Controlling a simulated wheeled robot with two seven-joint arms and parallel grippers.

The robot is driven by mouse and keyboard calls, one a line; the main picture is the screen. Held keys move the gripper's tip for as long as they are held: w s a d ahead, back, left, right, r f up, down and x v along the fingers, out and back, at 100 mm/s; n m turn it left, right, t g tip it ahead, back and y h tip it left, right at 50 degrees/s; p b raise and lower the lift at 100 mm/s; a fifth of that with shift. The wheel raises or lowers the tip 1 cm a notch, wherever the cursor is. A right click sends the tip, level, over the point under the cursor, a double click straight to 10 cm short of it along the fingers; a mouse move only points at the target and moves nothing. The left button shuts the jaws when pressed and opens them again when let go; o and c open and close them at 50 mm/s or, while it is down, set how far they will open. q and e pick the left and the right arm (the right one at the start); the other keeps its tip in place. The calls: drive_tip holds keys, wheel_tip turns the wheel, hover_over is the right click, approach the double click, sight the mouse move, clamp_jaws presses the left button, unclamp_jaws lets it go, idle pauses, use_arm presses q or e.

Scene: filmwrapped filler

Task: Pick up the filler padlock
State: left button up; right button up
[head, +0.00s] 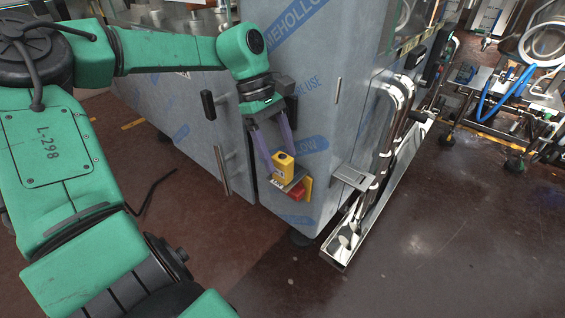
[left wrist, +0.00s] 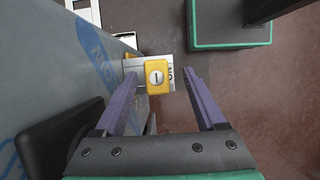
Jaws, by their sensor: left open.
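The padlock (head: 284,167) is a small yellow block at the lower front of the grey cabinet. It sits by a grey plate and just above a red part on a yellow backing. In the left wrist view the padlock (left wrist: 158,78) shows a round silver disc with a dark slot on its face. My left gripper (head: 282,158) is open, with its two purple fingers pointing down at the padlock. In the left wrist view the padlock appears between the fingertips (left wrist: 160,74), with a gap on both sides. Whether the tips reach its depth is unclear. My right gripper is not in view.
The film-wrapped grey cabinet (head: 305,95) stands close beside my left gripper, with black and metal handles (head: 222,170). A shiny metal pipe frame and trough (head: 350,235) stand to the right. A cart with blue hose (head: 500,95) is farther right. Open floor (head: 450,230) lies between.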

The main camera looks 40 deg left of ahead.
sight(290, 181)
use_arm(q)
drive_tip(key=b+x, duration=0.1)
drive_tip(key=x, duration=0.3)
drive_tip(key=shift+w+d+f, duration=0.1)
drive_tip(key=shift+w+f, duration=0.05)
drive_tip(key=shift+f, duration=0.15)
drive_tip(key=shift+w+f, duration=0.1)
drive_tip(key=shift+f, duration=0.15)
drive_tip(key=shift+r, duration=0.1)
clamp_jaws()
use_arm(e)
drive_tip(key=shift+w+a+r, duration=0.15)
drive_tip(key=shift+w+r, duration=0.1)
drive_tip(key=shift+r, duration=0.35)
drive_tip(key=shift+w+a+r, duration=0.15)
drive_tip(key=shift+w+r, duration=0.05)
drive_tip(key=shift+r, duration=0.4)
